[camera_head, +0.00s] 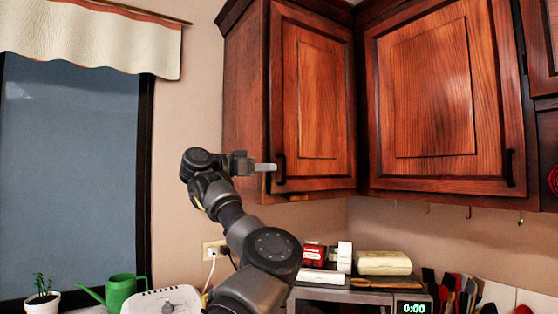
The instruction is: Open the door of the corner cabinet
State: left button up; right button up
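Two dark reddish wood wall cabinet doors meet at the corner. The left door (318,95) is closed, with a dark vertical handle (281,169) low on its left side. The wider right door (436,90) is also closed, with a dark handle (510,168) low on its right side. My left gripper (266,167) is level with the left door's handle, its pale fingertip just left of it in the picture. I cannot tell whether it touches the handle. The fingers appear edge-on, so their opening is hidden. My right gripper is out of view.
Below the cabinets stand a microwave (412,305) with boxes (318,276) and a bread-like item (384,263) on top. Hooks (468,213) hang under the right cabinet. A green watering can (121,289) and potted plant (42,300) are at lower left.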

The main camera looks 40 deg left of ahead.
aim_at(283, 167)
pick_arm(q)
jog(key=p+x, duration=0.2)
jog(key=x, duration=0.1)
jog(key=shift+w+d+r, duration=0.1)
jog(key=shift+r, duration=0.25)
jog(key=shift+w+d+f, duration=0.15)
jog(key=shift+w+f, duration=0.1)
jog(key=shift+w, duration=0.45)
jog(key=shift+s, duration=0.15)
grip_shut()
